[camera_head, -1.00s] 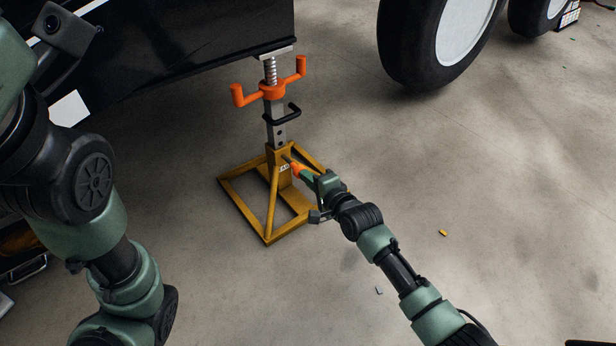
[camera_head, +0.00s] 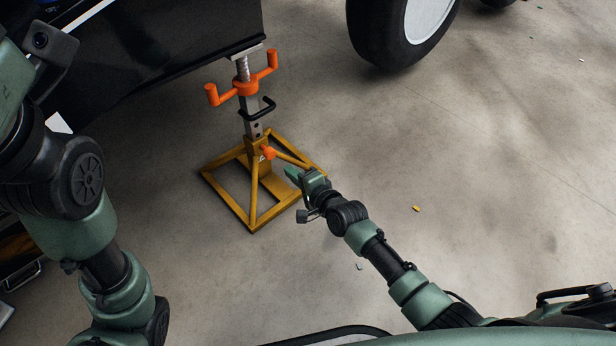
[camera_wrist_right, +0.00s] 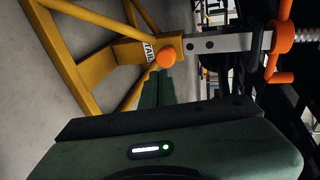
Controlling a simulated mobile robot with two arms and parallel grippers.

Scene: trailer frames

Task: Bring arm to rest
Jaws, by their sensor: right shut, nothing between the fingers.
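My right gripper (camera_head: 291,173) is shut and empty in the head view. It is just right of the yellow jack stand (camera_head: 252,222), with a visible gap to its orange knob (camera_head: 268,153). In the right wrist view the closed green fingers (camera_wrist_right: 157,88) point toward the stand, and the orange knob (camera_wrist_right: 166,57) shows just beyond their tips. My left arm (camera_head: 85,190) fills the left side of the head view. Its gripper is out of the picture.
The jack stand's orange handle (camera_head: 246,88) and screw stand under the dark trailer body (camera_head: 150,45). A large black tire (camera_head: 378,38) is at the top. A small yellow piece (camera_head: 416,209) lies on the concrete floor. Floor right of my right arm is mostly clear.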

